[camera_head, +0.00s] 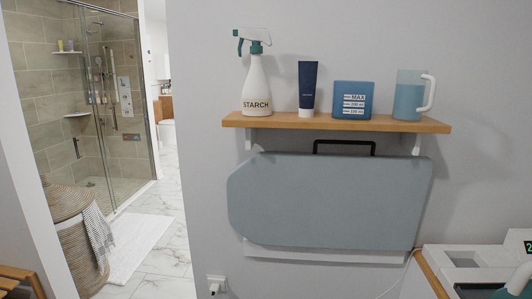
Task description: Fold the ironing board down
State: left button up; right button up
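The ironing board (330,205) has a blue-grey cover and stands upright, flat against the wall below a wooden shelf. A black handle (344,147) shows at its top edge, just under the shelf. A white panel (320,254) shows along its lower edge. Neither of my grippers is in view.
On the wooden shelf (338,123) stand a starch spray bottle (256,85), a dark blue tube (308,88), a blue box (352,98) and a jug (408,97). A white appliance (470,262) is at lower right. A wicker basket (75,235) stands left, by the shower.

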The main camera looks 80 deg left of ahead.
aim_at(371, 202)
jog(key=u, duration=2.1)
